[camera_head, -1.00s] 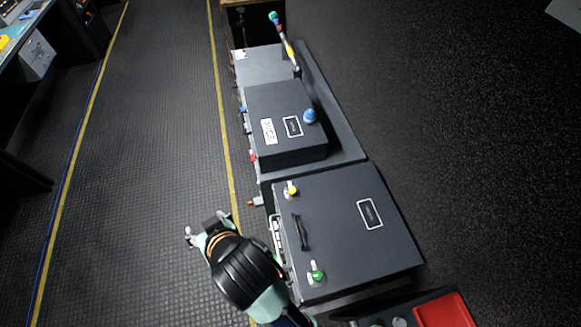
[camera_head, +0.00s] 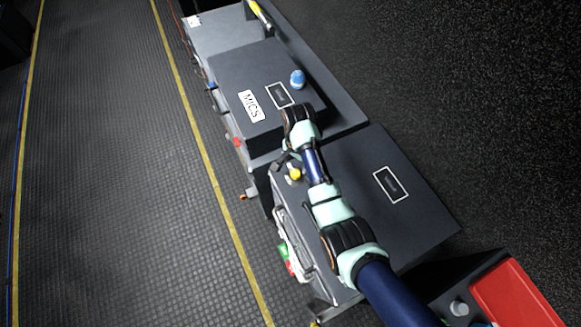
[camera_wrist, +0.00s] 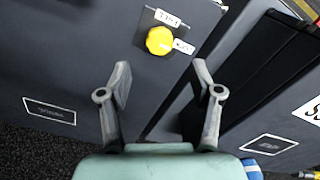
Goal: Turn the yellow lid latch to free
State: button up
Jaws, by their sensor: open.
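The yellow lid latch (camera_head: 295,174) is a small knob near the far left corner of a dark grey case lid (camera_head: 420,215). In the wrist view the yellow latch (camera_wrist: 160,41) sits on a dark plate with two small white labels, too small to read surely. My gripper (camera_wrist: 162,80) is open and empty. Its two fingers spread to either side below the knob in that view, apart from it. In the head view my gripper (camera_head: 285,163) is just beside the latch, partly hidden by my own wrist. My arm crosses over the lid and covers its handle.
A case marked MICS (camera_head: 235,75), with a blue knob (camera_head: 298,78) on top, stands directly beyond the lid. A red tray (camera_head: 515,295) is at the lower right. The ribbed floor (camera_head: 100,170) on the left is clear.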

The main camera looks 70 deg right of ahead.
aim_at(296, 172)
notch_tip(296, 172, down, 7)
jog(key=shift+b, duration=0.75)
jog(key=c, duration=1.1)
jog(key=shift+c, duration=0.2)
